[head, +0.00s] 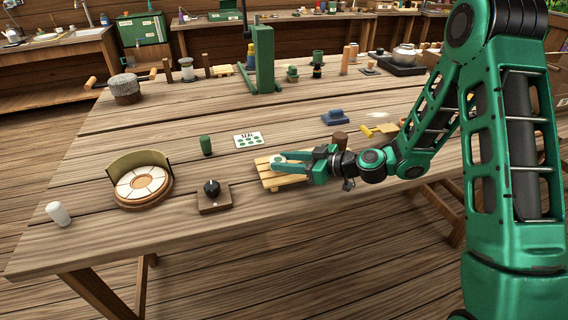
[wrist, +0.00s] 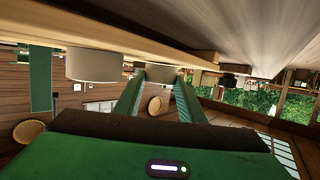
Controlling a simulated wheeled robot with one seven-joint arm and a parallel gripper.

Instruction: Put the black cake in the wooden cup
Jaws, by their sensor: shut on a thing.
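My gripper (head: 280,160) is low over a slatted wooden tray (head: 268,178) near the front of the table, its fingers pointing left. It is shut on a small pale round piece (head: 278,158), which also shows between the fingertips in the wrist view (wrist: 160,74). A dark brown cup-like cylinder (head: 340,140) stands just behind my gripper, and it may be the wooden cup. I cannot pick out a clearly black cake. Whether the held piece touches the tray is unclear.
A black knob on a wooden block (head: 212,196) and a round segmented dish (head: 143,187) stand to the left. A green cylinder (head: 206,145) and a spotted card (head: 248,140) lie behind. A green stand (head: 262,60) rises at the back. The front right tabletop is partly clear.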

